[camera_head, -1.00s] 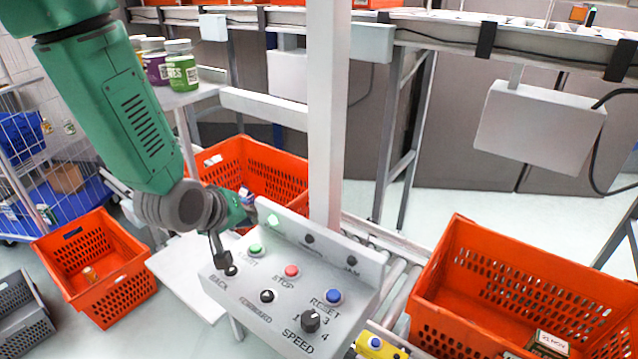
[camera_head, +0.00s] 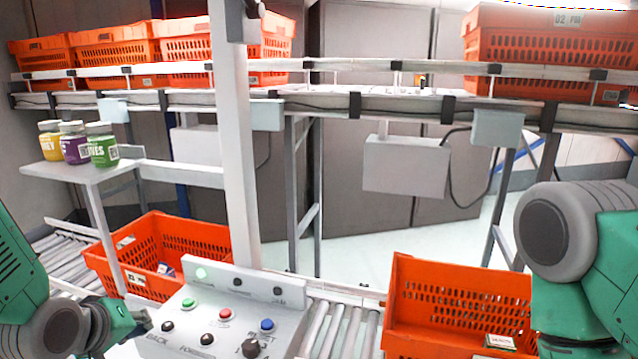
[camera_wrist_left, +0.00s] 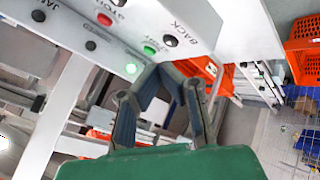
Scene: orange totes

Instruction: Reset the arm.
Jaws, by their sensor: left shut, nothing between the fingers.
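My left arm (camera_head: 18,278) comes in at the lower left of the head view. Its gripper (camera_head: 138,320) is beside the left edge of the grey control panel (camera_head: 290,318), near the black BACK button (camera_head: 167,326). In the left wrist view the gripper's fingers (camera_wrist_left: 163,72) meet at their tips, shut and empty, with the panel's green button (camera_wrist_left: 150,50) just beyond. The panel also carries a red button (camera_head: 225,314), a blue button (camera_head: 267,324) and a black knob (camera_head: 251,348). My right arm (camera_head: 575,250) shows at the right; its gripper is out of view.
An orange tote (camera_head: 190,238) holding small items stands behind the panel at left. Another orange tote (camera_head: 440,335) stands right of it on rollers. A white post (camera_head: 236,150) rises behind the panel. Jars (camera_head: 75,146) stand on a small shelf. More totes line the conveyor behind.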

